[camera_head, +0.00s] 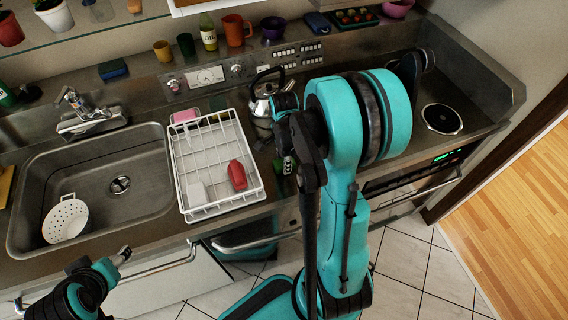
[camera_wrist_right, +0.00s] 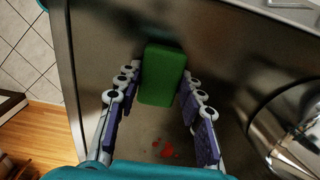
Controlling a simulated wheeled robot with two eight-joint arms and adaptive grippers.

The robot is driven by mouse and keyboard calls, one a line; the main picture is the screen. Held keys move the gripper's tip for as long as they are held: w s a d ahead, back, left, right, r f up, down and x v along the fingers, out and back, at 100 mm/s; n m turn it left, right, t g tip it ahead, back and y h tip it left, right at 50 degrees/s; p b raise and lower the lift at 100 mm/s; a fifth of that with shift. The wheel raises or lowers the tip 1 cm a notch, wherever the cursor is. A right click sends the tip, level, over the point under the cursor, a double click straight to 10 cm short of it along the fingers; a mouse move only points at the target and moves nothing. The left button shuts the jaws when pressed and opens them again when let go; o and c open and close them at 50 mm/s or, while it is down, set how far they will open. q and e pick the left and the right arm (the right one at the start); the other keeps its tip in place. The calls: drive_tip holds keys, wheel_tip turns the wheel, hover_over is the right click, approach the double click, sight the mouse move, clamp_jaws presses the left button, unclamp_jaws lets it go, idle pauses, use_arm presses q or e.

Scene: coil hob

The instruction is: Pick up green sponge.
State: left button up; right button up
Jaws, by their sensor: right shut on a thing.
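The green sponge (camera_wrist_right: 163,75) shows in the right wrist view as a green block above the steel counter. The fingers of my right gripper (camera_wrist_right: 161,82) lie along its two sides, with their tips against it, and are shut on it. In the head view my right gripper (camera_head: 285,160) is beside the kettle, mostly covered by my own arm, so the sponge is hard to make out there. My left gripper (camera_head: 122,256) is low at the left, in front of the counter edge, and its fingers are too small to judge.
A white dish rack (camera_head: 215,212) with a red item (camera_head: 237,174) stands left of my right gripper. A kettle (camera_head: 268,100) is close by it. The sink (camera_head: 120,205) holds a white colander (camera_head: 66,222). Red bits (camera_wrist_right: 165,149) lie on the counter.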

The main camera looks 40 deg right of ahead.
drive_tip(key=shift+r+p, duration=0.3)
drive_tip(key=shift+r, duration=0.35)
wheel_tip(320, 180, up, 3)
drive_tip(key=shift+r+p, duration=0.1)
drive_tip(key=shift+p, duration=0.5)
drive_tip(key=s+d+r+p, duration=0.1)
drive_tip(key=s+d+r, duration=0.1)
drive_tip(key=d, duration=0.3)
drive_tip(key=s+d+r+p, duration=0.1)
drive_tip(key=s+d+r, duration=0.2)
drive_tip(key=d+r, duration=0.1)
drive_tip(key=shift+d+r, duration=0.25)
drive_tip(key=shift+d, duration=0.55)
drive_tip(key=shift+o, duration=1)
drive_tip(key=c, duration=0.4)
